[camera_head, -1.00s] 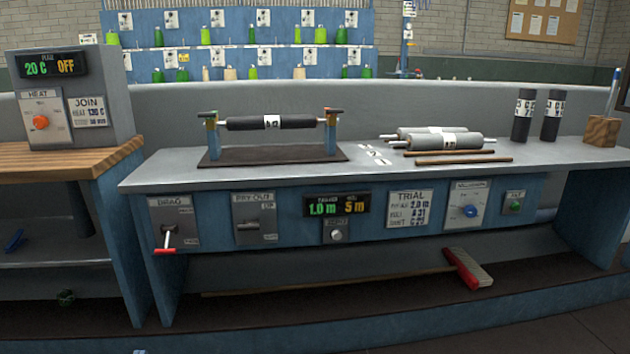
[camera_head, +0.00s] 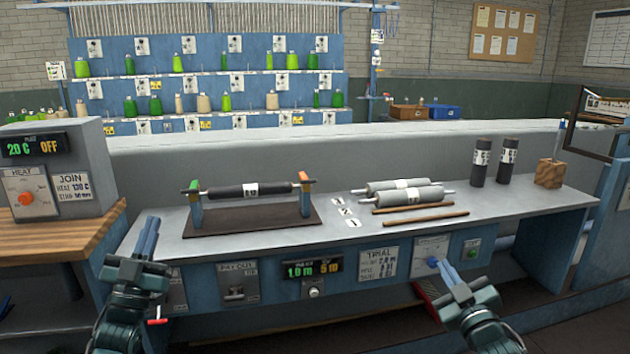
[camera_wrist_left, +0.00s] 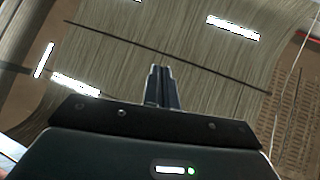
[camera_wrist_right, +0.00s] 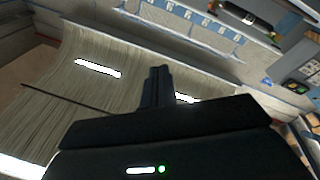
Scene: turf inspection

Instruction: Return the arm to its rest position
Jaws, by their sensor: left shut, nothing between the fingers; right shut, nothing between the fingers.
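My left gripper (camera_head: 147,238) is shut and empty, pointing up in front of the left end of the grey bench (camera_head: 350,238).
A dark roller (camera_head: 249,190) sits on a stand on the bench. Grey rollers (camera_head: 405,195), brown rods (camera_head: 420,216) and two dark cylinders (camera_head: 480,162) lie or stand to its right. A wooden counter (camera_head: 60,240) with a heat control box (camera_head: 50,175) is at left.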

